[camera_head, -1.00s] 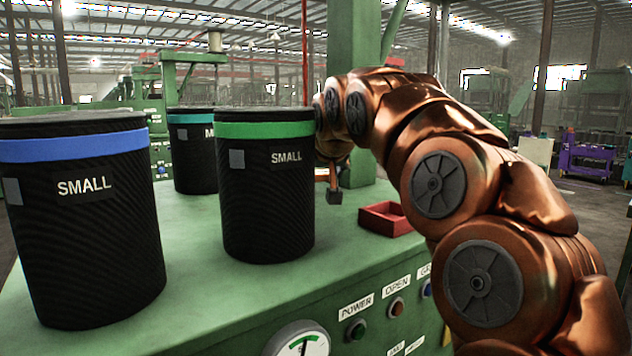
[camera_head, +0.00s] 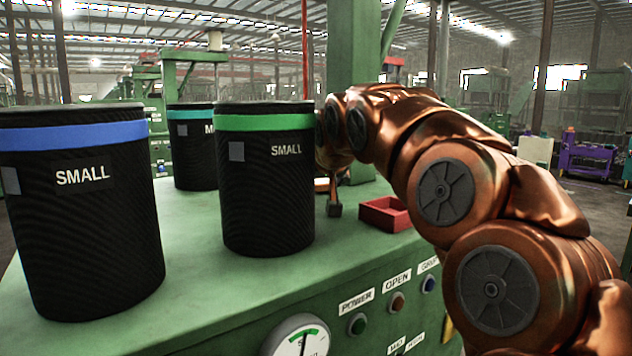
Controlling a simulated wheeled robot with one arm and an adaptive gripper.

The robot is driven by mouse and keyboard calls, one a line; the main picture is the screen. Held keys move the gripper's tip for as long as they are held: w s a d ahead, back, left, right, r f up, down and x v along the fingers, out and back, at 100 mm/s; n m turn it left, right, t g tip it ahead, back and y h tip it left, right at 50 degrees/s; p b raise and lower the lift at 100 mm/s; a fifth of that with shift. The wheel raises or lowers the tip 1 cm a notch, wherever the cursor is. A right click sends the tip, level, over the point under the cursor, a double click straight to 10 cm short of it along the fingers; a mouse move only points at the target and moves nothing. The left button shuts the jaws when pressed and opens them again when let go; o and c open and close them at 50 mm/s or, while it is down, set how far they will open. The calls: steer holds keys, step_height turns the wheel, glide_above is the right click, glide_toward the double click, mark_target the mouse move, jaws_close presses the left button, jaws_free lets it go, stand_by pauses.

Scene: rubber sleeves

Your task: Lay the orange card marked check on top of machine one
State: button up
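No card with a readable check mark shows in the head view. A small orange and white patch (camera_head: 321,184) shows behind the green-banded sleeve, beside my gripper; I cannot tell whether it is a card. My gripper (camera_head: 335,209) points down over the green machine top (camera_head: 190,265), just right of that sleeve and left of the red tray. Only a dark fingertip shows clearly. The rest is hidden by the sleeve and my arm, so its opening and any hold are unclear. No label reading machine one is legible.
Black sleeves marked SMALL stand upright, one with a blue band (camera_head: 80,220) and one with a green band (camera_head: 266,190). A teal-banded sleeve (camera_head: 191,150) stands behind. An open red tray (camera_head: 385,222) sits at right near the edge, above the gauge (camera_head: 295,340) and buttons.

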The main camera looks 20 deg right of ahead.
steer(key=shift+f, duration=0.2)
steer(key=o, duration=0.9)
steer(key=shift+o, duration=0.5)
steer(key=shift+f, duration=0.15)
steer(key=shift+r+p, duration=0.3)
steer(key=shift+r, duration=0.05)
steer(key=v, duration=1.2)
steer(key=shift+r, duration=0.45)
